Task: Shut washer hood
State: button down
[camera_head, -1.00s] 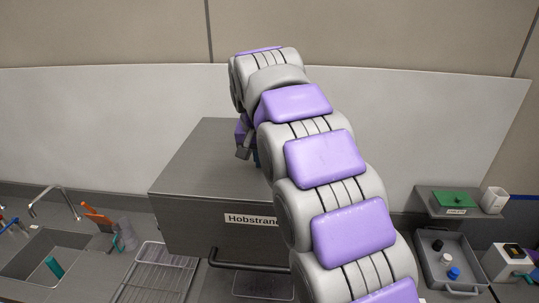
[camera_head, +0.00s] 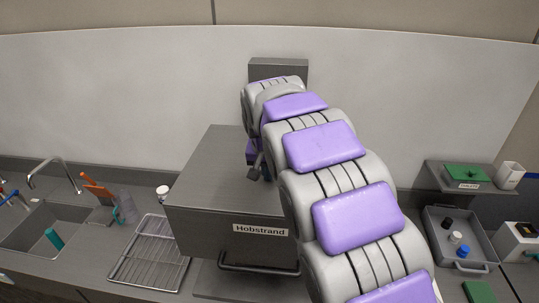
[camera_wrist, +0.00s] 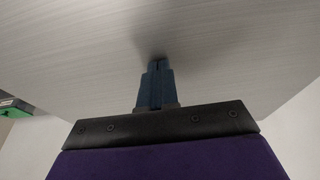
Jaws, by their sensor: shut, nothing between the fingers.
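The washer hood (camera_head: 218,170) is a grey brushed-metal box labelled "Hobstrand", with a bar handle (camera_head: 255,268) low on its front. In the head view my arm reaches over its right side and hides much of that side. My gripper (camera_head: 254,172) is at the hood's top, partly hidden by my arm. In the wrist view my gripper (camera_wrist: 158,65) has its blue fingers together and empty, with the tips at or very near the brushed-metal surface (camera_wrist: 230,55). I cannot tell whether the hood's lower edge meets the base (camera_head: 228,290).
A wire rack (camera_head: 150,255) and a sink (camera_head: 45,228) lie to the left. A white cup (camera_head: 162,192) stands behind the rack. On the right are a grey tray (camera_head: 432,240) and a shelf (camera_head: 430,183) bearing a green item (camera_head: 466,173). A grey column (camera_head: 262,70) rises behind the hood.

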notch_tip(320, 180, down, 23)
jog(key=b, duration=0.6)
jog(key=shift+r, duration=0.2)
jog(key=v, duration=1.3)
jog(key=shift+w+d+r, duration=0.25)
jog(key=shift+w+r, duration=0.05)
jog(key=shift+r, duration=0.15)
